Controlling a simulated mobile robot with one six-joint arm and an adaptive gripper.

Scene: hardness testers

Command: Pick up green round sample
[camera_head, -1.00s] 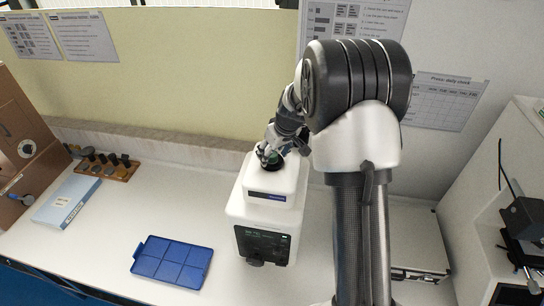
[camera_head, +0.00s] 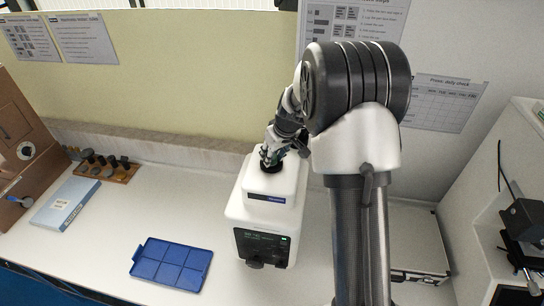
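My gripper (camera_head: 269,156) is above the top of a white machine (camera_head: 262,212), over a round dark opening (camera_head: 266,169) in its top. A small patch of green, which looks like the green round sample (camera_head: 276,156), shows between the fingers just above the opening. The fingers appear shut on it. They are small in the picture and partly hide it, so its full outline does not show.
A blue compartment tray (camera_head: 172,264) lies empty on the white bench to the left. A light-blue box (camera_head: 66,203) and a wooden rack with dark pieces (camera_head: 122,174) are farther left. A flat silver case (camera_head: 418,240) lies right of my arm. Bench between rack and machine is clear.

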